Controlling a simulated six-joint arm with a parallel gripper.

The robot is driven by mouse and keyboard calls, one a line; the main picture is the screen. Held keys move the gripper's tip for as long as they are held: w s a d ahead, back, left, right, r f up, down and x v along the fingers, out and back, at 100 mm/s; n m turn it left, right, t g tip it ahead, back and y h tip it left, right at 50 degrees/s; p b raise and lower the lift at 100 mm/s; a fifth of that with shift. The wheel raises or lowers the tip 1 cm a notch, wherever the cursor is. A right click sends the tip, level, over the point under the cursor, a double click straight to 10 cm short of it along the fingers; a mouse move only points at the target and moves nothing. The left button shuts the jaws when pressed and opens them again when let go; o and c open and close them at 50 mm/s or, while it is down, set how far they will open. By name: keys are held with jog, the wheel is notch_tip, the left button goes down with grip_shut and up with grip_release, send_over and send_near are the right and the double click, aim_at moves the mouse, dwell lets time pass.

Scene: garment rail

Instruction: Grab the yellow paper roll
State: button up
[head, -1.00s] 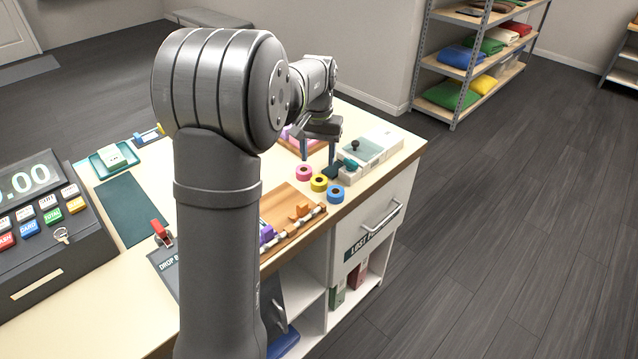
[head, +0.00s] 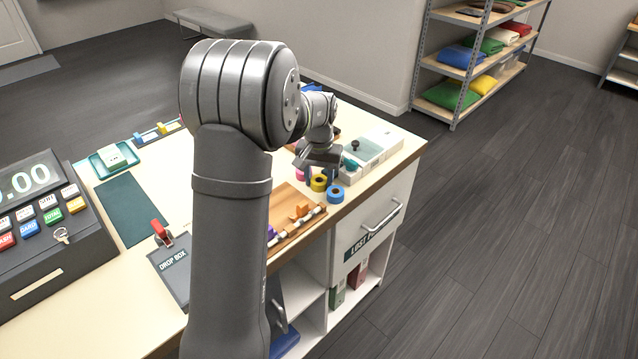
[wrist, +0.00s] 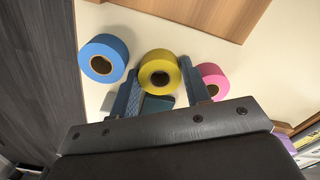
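The yellow paper roll (wrist: 159,70) stands on the counter between a blue roll and a pink roll; its round end with a dark centre hole shows in the wrist view. In the head view the yellow roll (head: 318,184) is partly hidden by my gripper just above it. My gripper (wrist: 165,78) is open, with one finger on each side of the yellow roll. The left finger lies between the yellow and blue rolls, the right finger between the yellow and pink rolls. I cannot tell whether either finger touches the yellow roll.
The blue roll (wrist: 103,58) and the pink roll (wrist: 212,80) stand close on either side. A wooden board (head: 290,208) with small coloured pieces lies in front. A pale box with a glassy top (head: 368,150) stands behind right. The counter's edge is near the blue roll.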

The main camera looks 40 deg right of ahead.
jog(key=c, duration=0.4)
jog(key=shift+c, duration=0.2)
jog(key=shift+r, duration=0.1)
